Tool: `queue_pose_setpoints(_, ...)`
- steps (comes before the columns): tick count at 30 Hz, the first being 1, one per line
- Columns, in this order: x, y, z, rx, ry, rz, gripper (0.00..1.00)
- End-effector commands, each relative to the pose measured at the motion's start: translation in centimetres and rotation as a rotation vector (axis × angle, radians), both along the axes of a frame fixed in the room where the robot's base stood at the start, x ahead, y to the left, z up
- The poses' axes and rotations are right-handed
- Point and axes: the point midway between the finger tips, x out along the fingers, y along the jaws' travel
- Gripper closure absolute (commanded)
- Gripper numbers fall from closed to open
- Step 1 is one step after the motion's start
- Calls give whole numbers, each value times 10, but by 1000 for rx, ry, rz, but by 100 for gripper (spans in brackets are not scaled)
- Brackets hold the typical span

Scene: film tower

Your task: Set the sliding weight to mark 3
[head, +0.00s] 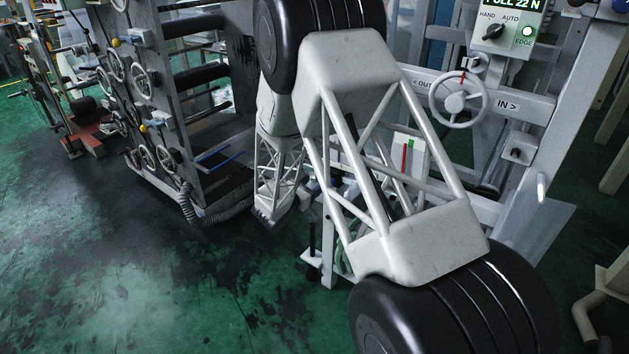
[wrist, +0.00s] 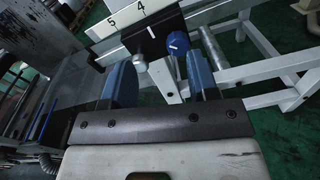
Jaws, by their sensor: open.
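In the wrist view a black block, seemingly the sliding weight (wrist: 168,24), sits against a white number scale (wrist: 124,13). The scale shows 5 and 4; mark 3 is not in sight. A white line on the block points roughly at 4. A blue knob (wrist: 178,42) with a white mark and a silver ball knob (wrist: 140,64) are on or near the block. My gripper (wrist: 160,66) is open, its two blue fingers apart, with the knobs in line between or just beyond them. Contact cannot be told. In the head view my arm hides this area.
In the head view a grey frame carries a handwheel (head: 459,99) and a control box (head: 508,26) with a HAND/AUTO switch and lit green lamp. A rack with several handwheels (head: 144,79) stands left. White rails (wrist: 262,72) cross near my fingers. Green floor (head: 120,270) is open at front left.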

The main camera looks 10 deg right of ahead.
Motion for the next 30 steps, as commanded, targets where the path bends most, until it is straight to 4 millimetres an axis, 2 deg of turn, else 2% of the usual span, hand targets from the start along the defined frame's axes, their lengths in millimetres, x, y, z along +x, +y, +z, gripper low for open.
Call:
queue_pose_setpoints(3, 11, 16, -21, -45, 15, 61, 46)
queue_pose_setpoints(9, 20, 28, -37, -82, 23, 114, 46)
queue_pose_setpoints(23, 21, 28, -38, -86, 23, 118, 46)
queue_pose_setpoints(30, 32, 18, -38, -85, 23, 116, 46)
